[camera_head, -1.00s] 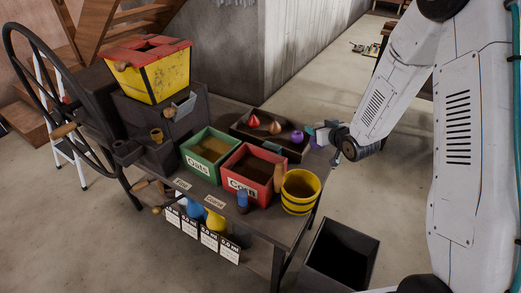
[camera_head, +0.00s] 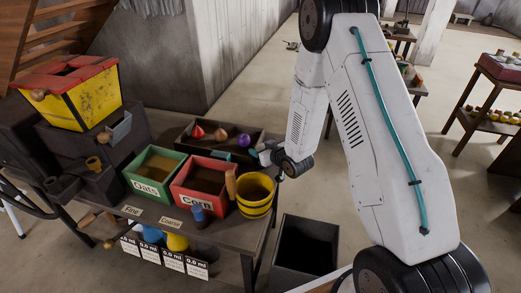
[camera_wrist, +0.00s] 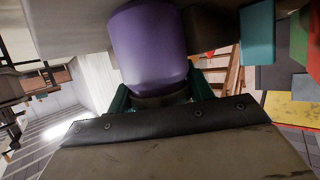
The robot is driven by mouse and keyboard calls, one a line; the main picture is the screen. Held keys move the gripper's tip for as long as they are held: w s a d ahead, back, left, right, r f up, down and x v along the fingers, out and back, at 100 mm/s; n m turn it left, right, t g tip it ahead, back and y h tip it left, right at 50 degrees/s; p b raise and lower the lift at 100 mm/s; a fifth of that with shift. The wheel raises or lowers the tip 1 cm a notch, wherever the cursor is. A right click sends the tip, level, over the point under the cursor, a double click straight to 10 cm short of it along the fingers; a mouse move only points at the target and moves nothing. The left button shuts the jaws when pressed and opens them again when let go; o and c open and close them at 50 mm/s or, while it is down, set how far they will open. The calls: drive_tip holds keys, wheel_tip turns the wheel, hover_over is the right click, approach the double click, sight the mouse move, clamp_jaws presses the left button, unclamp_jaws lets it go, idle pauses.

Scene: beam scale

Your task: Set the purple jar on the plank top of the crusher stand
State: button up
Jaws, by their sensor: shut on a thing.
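A purple jar (camera_wrist: 150,45) fills the top middle of the wrist view, with its smooth rounded body between the teal fingers of my gripper (camera_wrist: 161,93). The fingers are shut on it. In the head view my gripper (camera_head: 246,154) is low over the back right of the table, and a small purple shape (camera_head: 243,140) shows beside its fingertips. The crusher, with its yellow and red hopper (camera_head: 72,95), stands on a dark body at the left. I cannot tell for sure which surface is the plank top of its stand.
On the dark table are a green Oats box (camera_head: 152,170), a red Corn box (camera_head: 199,187), a yellow bucket (camera_head: 257,190) and a dark tray (camera_head: 185,142) with red and orange pieces. A dark open bin (camera_head: 304,245) stands at the right.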

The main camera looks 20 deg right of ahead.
drive_tip(key=shift+f, duration=0.15)
drive_tip(key=o, duration=1.1)
drive_tip(key=shift+o, duration=0.2)
drive_tip(key=shift+s+r, duration=0.2)
drive_tip(key=shift+r, duration=0.05)
drive_tip(key=v, duration=1.1)
drive_tip(key=s+d+r+m+g+h, duration=0.1)
drive_tip(key=s+r+g+h, duration=0.2)
drive_tip(key=r, duration=0.6)
drive_tip(key=s+d+r+g+h, duration=0.2)
drive_tip(key=s+r+g, duration=0.15)
drive_tip(key=r, duration=0.45)
drive_tip(key=s+a+r+g, duration=0.1)
drive_tip(key=s+r, duration=0.3)
drive_tip(key=s, duration=0.4)
drive_tip(key=s+a+r+m+g+y, duration=0.1)
drive_tip(key=s+a+r+g, duration=0.1)
drive_tip(key=s, duration=0.7)
drive_tip(key=s+a+r+m+g, duration=0.1)
drive_tip(key=s+a+r+g, duration=0.1)
drive_tip(key=s+r, duration=0.4)
drive_tip(key=s+a, duration=0.1)
drive_tip(key=s, duration=0.1)
drive_tip(key=shift+s, duration=0.4)
